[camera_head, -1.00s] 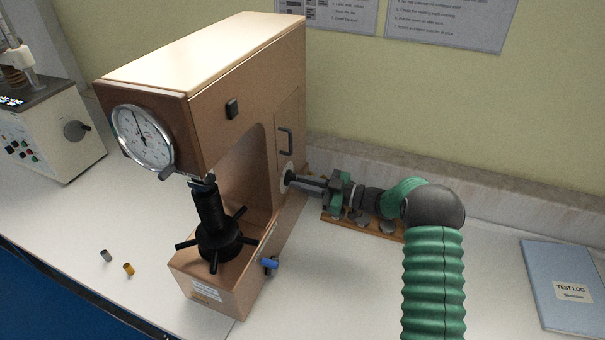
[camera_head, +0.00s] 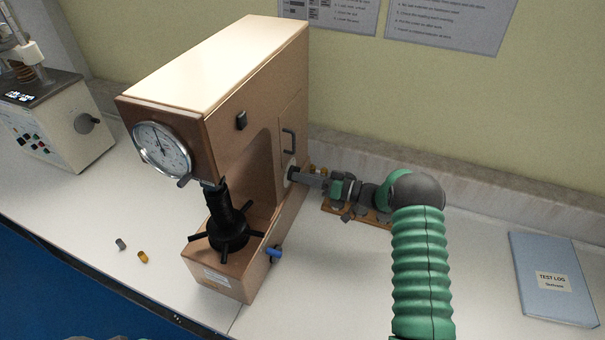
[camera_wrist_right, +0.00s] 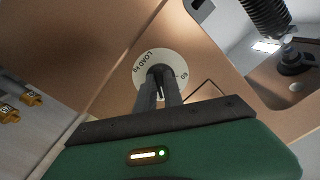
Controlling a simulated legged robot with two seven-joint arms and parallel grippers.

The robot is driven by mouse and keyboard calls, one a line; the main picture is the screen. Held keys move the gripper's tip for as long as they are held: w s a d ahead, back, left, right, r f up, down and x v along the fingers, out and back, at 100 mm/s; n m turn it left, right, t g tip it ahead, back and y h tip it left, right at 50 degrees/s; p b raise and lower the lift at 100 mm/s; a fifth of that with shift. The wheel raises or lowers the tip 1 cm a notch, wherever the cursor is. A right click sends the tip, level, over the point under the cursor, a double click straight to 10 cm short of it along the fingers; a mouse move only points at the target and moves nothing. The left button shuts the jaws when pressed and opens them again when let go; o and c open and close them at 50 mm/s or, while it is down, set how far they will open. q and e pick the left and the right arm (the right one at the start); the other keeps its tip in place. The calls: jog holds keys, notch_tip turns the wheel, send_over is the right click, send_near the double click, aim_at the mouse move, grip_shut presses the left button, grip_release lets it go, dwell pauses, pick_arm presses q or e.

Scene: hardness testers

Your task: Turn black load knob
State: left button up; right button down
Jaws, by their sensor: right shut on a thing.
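The tan hardness tester (camera_head: 225,85) stands on the bench with a round dial gauge at its front. The black load knob (camera_wrist_right: 160,69) sits on a white dial plate marked "LOAD kg" and "60" on the tester's side; the fingers mostly hide it. In the head view only the edge of the white dial plate (camera_head: 291,168) shows. My right gripper (camera_head: 296,174) reaches it from the right. In the wrist view its two fingers (camera_wrist_right: 159,80) are close together on the knob. My left gripper is in neither view.
A wooden rack (camera_head: 350,214) with small parts lies under my right wrist. A blue lever (camera_head: 274,252) sticks out of the tester's base. Two small cylinders (camera_head: 132,251) lie at the front left. A blue test log (camera_head: 552,278) lies at the right, another machine (camera_head: 62,130) at the left.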

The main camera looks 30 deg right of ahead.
jog(key=shift+w+d+r+m+p, duration=0.1)
jog(key=shift+r+m+p, duration=0.25)
jog(key=shift+m, duration=0.45)
jog(key=shift+f, duration=0.1)
jog(key=c, duration=1.6)
grip_release()
jog(key=shift+c, duration=0.2)
jog(key=shift+o, duration=0.9)
jog(key=shift+d+f, duration=0.1)
jog(key=shift+f, duration=0.15)
jog(key=b+v, duration=0.2)
jog(key=v, duration=1.5)
jog(key=shift+b, duration=0.35)
jog(key=shift+w+f, duration=0.1)
